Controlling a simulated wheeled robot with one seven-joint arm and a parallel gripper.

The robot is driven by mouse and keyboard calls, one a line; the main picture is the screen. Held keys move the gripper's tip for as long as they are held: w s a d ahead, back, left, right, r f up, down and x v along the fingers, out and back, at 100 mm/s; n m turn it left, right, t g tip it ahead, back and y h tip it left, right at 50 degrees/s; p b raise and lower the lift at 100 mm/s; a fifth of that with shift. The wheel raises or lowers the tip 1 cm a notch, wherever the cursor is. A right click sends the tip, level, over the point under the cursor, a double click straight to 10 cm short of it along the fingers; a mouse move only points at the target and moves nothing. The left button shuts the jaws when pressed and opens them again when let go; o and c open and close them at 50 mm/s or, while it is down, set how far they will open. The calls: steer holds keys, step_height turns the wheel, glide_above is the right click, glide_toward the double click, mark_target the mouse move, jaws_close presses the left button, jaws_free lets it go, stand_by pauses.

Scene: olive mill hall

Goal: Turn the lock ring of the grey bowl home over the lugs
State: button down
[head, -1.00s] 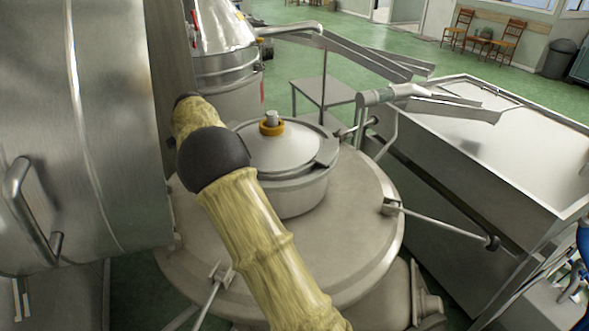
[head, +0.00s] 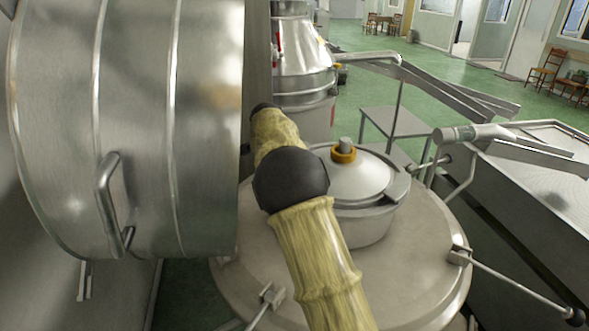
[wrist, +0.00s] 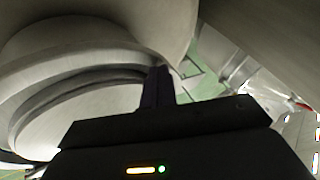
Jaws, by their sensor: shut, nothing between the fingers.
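The grey bowl (head: 365,228) stands on a wide round metal cover, with a pale domed lid (head: 362,180). The lock ring (head: 398,187) runs around the lid's edge, with a raised piece at its right side. My arm crosses in front of the bowl's left side and hides that part; my gripper is hidden in the head view. In the wrist view my gripper (wrist: 158,88) is shut and empty, its dark fingers close beside curved grey rims (wrist: 100,78). I cannot tell whether they touch. No lugs can be made out.
An orange collar (head: 343,154) surrounds a short metal stub on the lid. A large steel drum (head: 140,60) stands close on the left. A clamp rod (head: 515,290) sticks out at the right of the cover.

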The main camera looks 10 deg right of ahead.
steer(key=b+v, duration=0.3)
steer(key=v, duration=0.7)
steer(key=shift+s, duration=0.4)
steer(key=shift+f, duration=0.2)
steer(key=s+d+f+n+y+p, duration=0.1)
steer(key=s+d+n+p, duration=0.15)
steer(key=s, duration=0.35)
steer(key=s+d+f+n+y+p, duration=0.1)
steer(key=s+d+n+p, duration=0.15)
steer(key=s, duration=0.25)
steer(key=s+f+n+g, duration=0.1)
steer(key=s+f+n, duration=0.1)
steer(key=s+f, duration=0.3)
steer(key=s+f+n+g, duration=0.2)
steer(key=s+f+n, duration=0.1)
steer(key=s, duration=0.8)
steer(key=s+f+n+g, duration=0.1)
steer(key=s+f+n, duration=0.1)
steer(key=s+f, duration=0.4)
steer(key=s, duration=0.2)
steer(key=shift+s+d+f+n+p, duration=0.3)
steer(key=shift+s+d+n+p, duration=0.05)
steer(key=shift+d+n+p, duration=0.05)
